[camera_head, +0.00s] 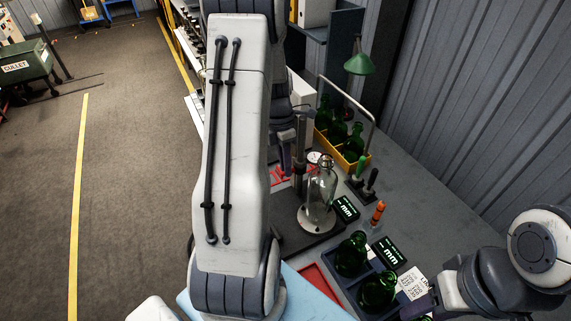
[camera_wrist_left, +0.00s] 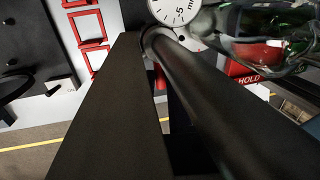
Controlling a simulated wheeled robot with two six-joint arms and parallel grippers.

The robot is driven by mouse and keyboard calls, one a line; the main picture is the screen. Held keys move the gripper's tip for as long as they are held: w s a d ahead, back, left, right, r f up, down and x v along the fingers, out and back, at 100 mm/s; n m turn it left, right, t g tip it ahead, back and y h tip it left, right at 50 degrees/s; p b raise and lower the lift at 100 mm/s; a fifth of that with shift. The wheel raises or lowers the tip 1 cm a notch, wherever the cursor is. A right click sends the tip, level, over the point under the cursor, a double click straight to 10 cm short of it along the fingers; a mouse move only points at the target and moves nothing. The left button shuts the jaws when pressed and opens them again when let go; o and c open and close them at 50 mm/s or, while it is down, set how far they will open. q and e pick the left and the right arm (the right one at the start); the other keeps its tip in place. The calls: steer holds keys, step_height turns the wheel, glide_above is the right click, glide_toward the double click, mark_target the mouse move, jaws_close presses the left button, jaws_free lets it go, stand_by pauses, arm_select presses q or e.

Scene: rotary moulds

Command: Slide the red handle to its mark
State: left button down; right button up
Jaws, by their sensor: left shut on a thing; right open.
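My left gripper (camera_head: 287,160) is beside a dark upright post (camera_head: 300,150), largely behind my own arm in the head view. In the left wrist view my left gripper (camera_wrist_left: 190,100) has a dark round bar (camera_wrist_left: 195,95) between its black fingers and is shut on it. A thin red strip (camera_wrist_left: 161,85) shows beside the bar; I cannot tell whether it belongs to the red handle. The red handle is not clearly seen. A white dial marked mm (camera_wrist_left: 180,10) is beyond the fingertips. My right gripper (camera_head: 425,303) is open at the lower right, partly hidden.
A clear bottle (camera_head: 320,190) stands on a round plate right of the post. Green bottles stand in a yellow carrier (camera_head: 352,165) and a dark crate (camera_head: 380,313). An orange piece (camera_head: 378,211) and small mm displays (camera_head: 389,253) stand nearby. A red HOLD sign (camera_wrist_left: 243,80) shows.

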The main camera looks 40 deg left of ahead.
arm_select(q)
steer(key=shift+r, duration=0.15)
step_height(320, 180, up, 8)
steer(key=p, duration=0.7)
steer(key=shift+r, duration=0.2)
steer(key=c, duration=1.1)
jaws_free()
steer(key=shift+f, duration=0.1)
